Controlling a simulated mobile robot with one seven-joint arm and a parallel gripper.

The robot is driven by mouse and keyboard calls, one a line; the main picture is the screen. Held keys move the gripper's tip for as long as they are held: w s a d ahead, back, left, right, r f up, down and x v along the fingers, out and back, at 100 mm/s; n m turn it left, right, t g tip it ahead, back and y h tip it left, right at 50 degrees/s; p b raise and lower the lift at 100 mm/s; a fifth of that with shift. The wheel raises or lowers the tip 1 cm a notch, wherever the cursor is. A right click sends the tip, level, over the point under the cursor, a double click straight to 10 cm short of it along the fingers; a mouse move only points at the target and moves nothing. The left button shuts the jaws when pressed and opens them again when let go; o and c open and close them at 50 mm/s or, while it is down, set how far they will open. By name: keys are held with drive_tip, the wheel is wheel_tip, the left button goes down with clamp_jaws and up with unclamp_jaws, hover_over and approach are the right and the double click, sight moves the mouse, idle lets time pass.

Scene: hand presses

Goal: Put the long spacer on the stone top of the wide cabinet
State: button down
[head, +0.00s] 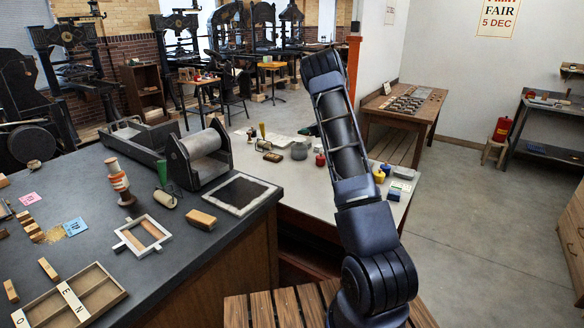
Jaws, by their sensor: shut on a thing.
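The wide cabinet's dark grey stone top (110,285) fills the lower left of the head view, above a brown wooden side (240,262). Several small wooden pieces lie on it, among them a short strip (48,268) and another piece (11,291). I cannot pick out the long spacer for certain. My arm rises from the lower right to the top middle, right of the cabinet. My gripper does not show in this view, nor does anything it may hold.
The stone top also carries a divided wooden tray (105,292), a white frame (144,235), a spool (118,182), a roller press (200,157) and a dark slab (237,194). A grey table (300,172) with jars stands behind. Bare stone shows around the front middle.

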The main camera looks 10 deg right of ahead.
sight(304, 172)
wheel_tip(304, 172, down, 22)
drive_tip(key=shift+r, duration=0.2)
idle(0.5)
drive_tip(key=c, duration=1.4)
unclamp_jaws()
drive_tip(key=shift+f, duration=0.1)
